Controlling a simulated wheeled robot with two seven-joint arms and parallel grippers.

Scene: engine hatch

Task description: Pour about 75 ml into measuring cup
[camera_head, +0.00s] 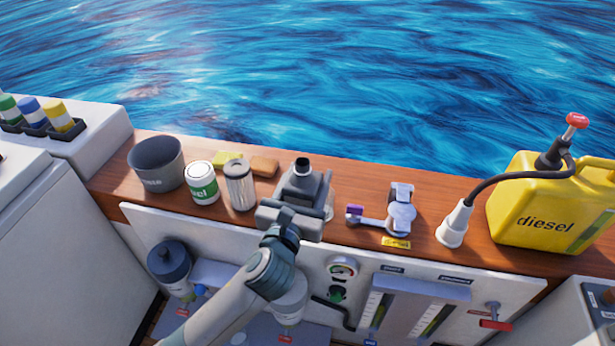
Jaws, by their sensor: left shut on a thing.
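My left gripper (299,202) is over the wooden ledge and shut on a dark grey container with a black neck (303,167). The neck points up, and my gripper hides much of the container's body. A sliver of something clear (329,206) shows just right of the gripper. It may be the measuring cup, but I cannot tell. No liquid stream is visible. My right gripper is not in view.
On the ledge (342,180) stand a grey bucket (156,166), a green-and-white can (201,184), a metal-topped jar (240,187), yellow and brown blocks (263,167), a grey-white fitting (401,215), a white funnel-like nozzle (453,228) and a yellow diesel canister (540,205). Water lies beyond.

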